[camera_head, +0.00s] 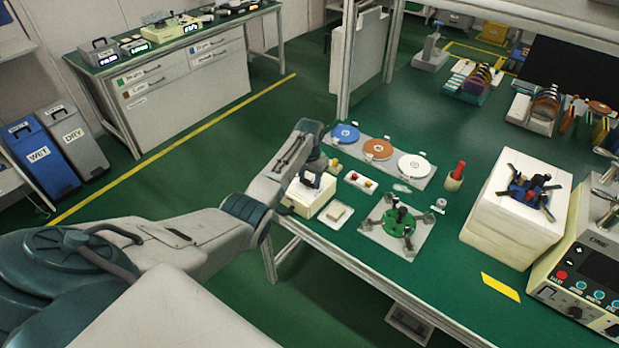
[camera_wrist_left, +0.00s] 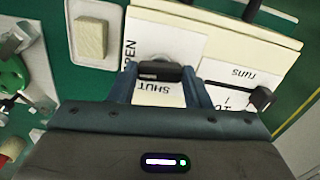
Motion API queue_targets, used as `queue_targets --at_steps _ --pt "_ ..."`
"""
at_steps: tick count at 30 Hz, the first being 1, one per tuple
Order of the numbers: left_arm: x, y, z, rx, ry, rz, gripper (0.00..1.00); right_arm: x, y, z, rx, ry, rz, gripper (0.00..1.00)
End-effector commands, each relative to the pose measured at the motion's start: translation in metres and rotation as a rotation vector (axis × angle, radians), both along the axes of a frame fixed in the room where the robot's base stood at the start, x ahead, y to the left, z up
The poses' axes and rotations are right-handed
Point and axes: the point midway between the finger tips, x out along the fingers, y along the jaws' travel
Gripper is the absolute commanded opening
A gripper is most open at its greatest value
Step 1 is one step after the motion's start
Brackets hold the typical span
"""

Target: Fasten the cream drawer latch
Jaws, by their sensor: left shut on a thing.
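The cream drawer box (camera_head: 304,199) stands near the table's left edge with a dark handle on top. It also shows in the left wrist view (camera_wrist_left: 225,27). Its labelled face carries the words OPEN and SHUT. My left gripper (camera_wrist_left: 162,85) is at that face, its two fingers on either side of the dark latch tab (camera_wrist_left: 160,71) and shut on it. The SHUT label lies right by the tab; OPEN is off to the left. My right gripper is not in view.
A white tray (camera_head: 325,218) with a cream block sits beside the box. A green fixture (camera_head: 397,222) on a plate stands to its right, with blue, orange and white discs (camera_head: 378,149) behind. A red-handled tool (camera_head: 456,176) stands upright farther right.

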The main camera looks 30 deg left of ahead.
Motion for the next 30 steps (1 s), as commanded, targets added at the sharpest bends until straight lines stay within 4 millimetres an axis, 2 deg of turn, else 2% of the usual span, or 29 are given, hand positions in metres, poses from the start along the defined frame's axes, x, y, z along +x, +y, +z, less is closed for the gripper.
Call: queue_targets --at_steps 12,30 --pt "0.001 0.000 0.004 -0.001 -0.001 0.370 0.21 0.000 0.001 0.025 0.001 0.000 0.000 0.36" --pt "0.001 0.000 0.003 0.001 -0.001 0.939 0.21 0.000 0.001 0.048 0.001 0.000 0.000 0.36"
